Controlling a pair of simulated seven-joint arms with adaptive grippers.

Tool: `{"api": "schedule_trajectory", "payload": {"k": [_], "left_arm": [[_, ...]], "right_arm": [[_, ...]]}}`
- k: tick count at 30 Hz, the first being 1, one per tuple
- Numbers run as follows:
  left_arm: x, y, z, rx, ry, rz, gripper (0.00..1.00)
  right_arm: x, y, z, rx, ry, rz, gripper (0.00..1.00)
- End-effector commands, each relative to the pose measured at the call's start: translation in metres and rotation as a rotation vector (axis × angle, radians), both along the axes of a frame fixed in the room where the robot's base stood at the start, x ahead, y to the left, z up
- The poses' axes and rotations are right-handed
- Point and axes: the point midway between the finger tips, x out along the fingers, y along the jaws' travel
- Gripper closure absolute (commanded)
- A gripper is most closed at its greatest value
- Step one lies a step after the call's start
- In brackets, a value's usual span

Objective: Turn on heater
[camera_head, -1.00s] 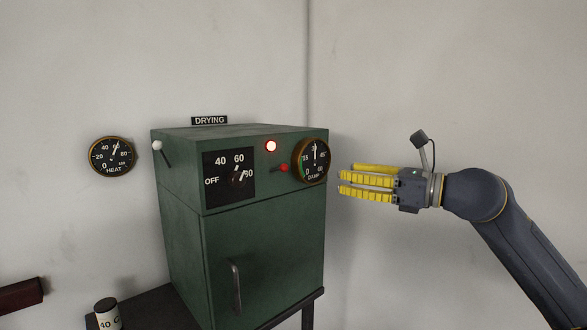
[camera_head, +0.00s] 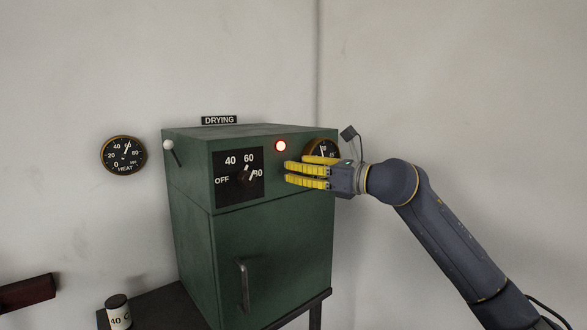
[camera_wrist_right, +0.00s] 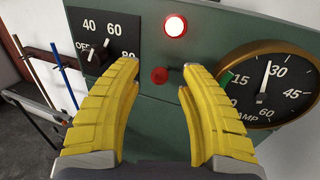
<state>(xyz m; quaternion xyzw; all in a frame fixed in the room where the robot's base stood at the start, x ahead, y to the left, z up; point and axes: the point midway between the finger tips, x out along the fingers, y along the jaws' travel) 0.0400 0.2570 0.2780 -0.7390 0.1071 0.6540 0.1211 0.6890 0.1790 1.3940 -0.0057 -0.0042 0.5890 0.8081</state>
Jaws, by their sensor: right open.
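The heater is a green cabinet (camera_head: 270,250) under a "DRYING" sign (camera_head: 219,120). My right gripper (camera_head: 288,174) is open in front of the cabinet. In the right wrist view a small red knob or lever tip (camera_wrist_right: 159,75) lies between and beyond its fingertips (camera_wrist_right: 158,66), not gripped. In the head view the gripper hides it. My left gripper is not in view.
A damp dial (camera_head: 323,148) is partly behind my right gripper. A heat dial (camera_head: 124,155) is on the wall at left. A white-tipped lever (camera_head: 169,146) is on the cabinet's left side. A "40 C" can (camera_head: 118,312) stands below left. The wall at right is clear.

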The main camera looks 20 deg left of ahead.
Motion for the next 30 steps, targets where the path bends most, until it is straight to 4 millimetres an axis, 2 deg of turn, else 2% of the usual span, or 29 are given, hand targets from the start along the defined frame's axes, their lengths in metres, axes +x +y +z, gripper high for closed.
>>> {"api": "schedule_trajectory", "payload": {"k": [6, 18, 19, 30], "left_arm": [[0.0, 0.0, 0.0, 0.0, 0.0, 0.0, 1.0], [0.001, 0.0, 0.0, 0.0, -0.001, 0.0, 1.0], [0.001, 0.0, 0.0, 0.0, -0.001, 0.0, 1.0], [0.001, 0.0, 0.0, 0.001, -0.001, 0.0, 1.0]], "right_arm": [[0.005, 0.015, 0.0, 0.001, 0.002, 0.0, 0.59], [0.006, 0.019, 0.0, 0.0, 0.001, 0.0, 0.59], [0.006, 0.019, 0.0, 0.0, 0.001, 0.0, 0.56], [0.006, 0.018, 0.0, 0.0, 0.001, 0.0, 0.99]]}}
